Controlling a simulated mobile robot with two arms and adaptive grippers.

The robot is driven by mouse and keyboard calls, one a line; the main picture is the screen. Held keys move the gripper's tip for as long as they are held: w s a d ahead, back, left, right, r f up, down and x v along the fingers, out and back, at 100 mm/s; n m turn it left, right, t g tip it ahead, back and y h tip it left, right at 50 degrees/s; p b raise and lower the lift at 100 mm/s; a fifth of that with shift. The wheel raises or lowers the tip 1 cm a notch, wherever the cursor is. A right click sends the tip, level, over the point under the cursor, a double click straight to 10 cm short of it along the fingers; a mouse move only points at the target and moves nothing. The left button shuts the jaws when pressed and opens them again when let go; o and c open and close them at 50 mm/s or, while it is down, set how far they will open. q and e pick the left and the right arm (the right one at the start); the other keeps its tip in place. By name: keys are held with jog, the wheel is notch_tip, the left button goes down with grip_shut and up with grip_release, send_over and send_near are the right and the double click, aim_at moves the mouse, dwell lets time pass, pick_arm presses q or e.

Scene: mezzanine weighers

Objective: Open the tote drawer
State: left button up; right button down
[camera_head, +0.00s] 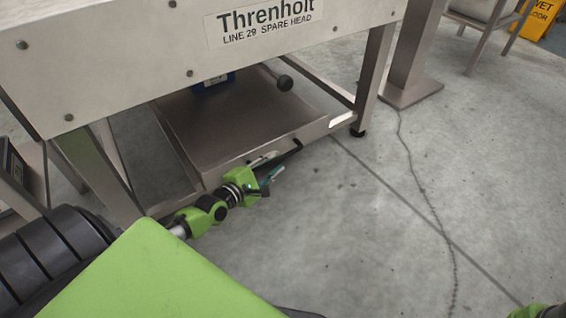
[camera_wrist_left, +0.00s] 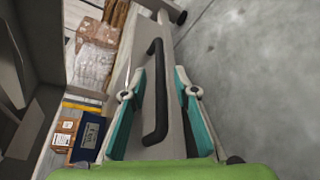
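The tote drawer's grey metal front (camera_head: 235,171) is low under the large machine body. Its black bar handle (camera_wrist_left: 155,92) shows clearly in the left wrist view, and part of it also shows in the head view (camera_head: 287,152). My left gripper (camera_head: 272,176) is just in front of the drawer front. In the left wrist view its two teal fingers (camera_wrist_left: 158,108) are spread apart, one on each side of the handle. I cannot tell whether either finger touches it.
The machine body (camera_head: 120,60) overhangs the drawer, with metal legs (camera_head: 374,75) beside it. Left of the handle in the wrist view are a brown carton (camera_wrist_left: 97,32), bubble wrap (camera_wrist_left: 92,66) and a blue box (camera_wrist_left: 89,135).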

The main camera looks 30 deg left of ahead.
aim_at(279, 160)
pick_arm(q)
jog(key=b+x, duration=0.2)
jog(key=x, duration=0.3)
jog(key=shift+w+f, duration=0.1)
grip_shut()
